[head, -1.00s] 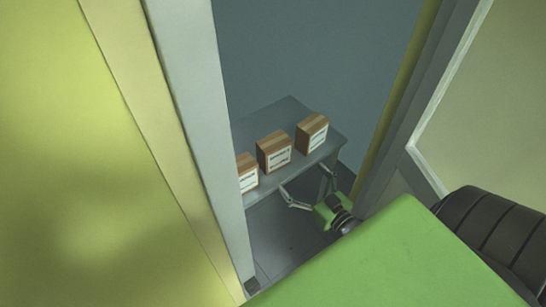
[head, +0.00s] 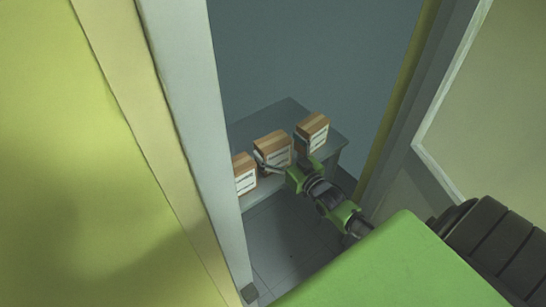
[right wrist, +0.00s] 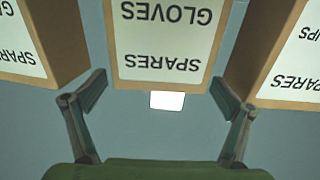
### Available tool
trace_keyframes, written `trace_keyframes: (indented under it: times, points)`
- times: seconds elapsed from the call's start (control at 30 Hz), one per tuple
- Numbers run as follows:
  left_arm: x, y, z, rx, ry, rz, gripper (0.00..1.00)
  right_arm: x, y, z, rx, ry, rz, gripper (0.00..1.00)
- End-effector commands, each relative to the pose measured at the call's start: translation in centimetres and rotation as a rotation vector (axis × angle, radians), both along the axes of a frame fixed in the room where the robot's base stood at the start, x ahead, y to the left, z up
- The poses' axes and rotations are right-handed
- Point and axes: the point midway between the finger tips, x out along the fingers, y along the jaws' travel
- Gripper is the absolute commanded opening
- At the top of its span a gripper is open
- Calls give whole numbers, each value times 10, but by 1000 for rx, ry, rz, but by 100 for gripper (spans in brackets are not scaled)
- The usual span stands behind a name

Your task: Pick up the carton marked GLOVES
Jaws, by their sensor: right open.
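The carton marked GLOVES (right wrist: 165,35) is in the middle of the right wrist view; its white label reads upside down, with SPARES as a second word. In the head view the middle brown carton (head: 269,142) stands on the grey table. My right gripper (head: 278,152) is open in front of this carton. In the right wrist view its two fingers (right wrist: 160,85) are spread, one toward each side of the GLOVES carton; contact with it is not visible. My left gripper is not in view.
Cartons flank it: one at the left (head: 243,172) and one at the right (head: 313,131). The fingers lie close to the gaps. The grey table (head: 290,105) stands beyond a narrow doorway, with a pale post (head: 190,110) at left and an edge at right.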

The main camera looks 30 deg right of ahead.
Motion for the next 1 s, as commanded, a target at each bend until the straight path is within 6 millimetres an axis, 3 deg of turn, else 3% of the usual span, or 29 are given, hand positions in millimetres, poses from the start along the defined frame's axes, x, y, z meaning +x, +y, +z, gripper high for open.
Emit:
trace_keyframes:
  times: [0.3,0.57,0.83,1.0]
  points:
    - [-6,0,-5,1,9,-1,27,7,0,0,-1,1,0,96]
    - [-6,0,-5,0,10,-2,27,7,0,0,-1,2,0,34]
    - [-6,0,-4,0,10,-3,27,8,0,2,-1,-1,0,34]
    - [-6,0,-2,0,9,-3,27,8,0,14,0,-3,1,34]
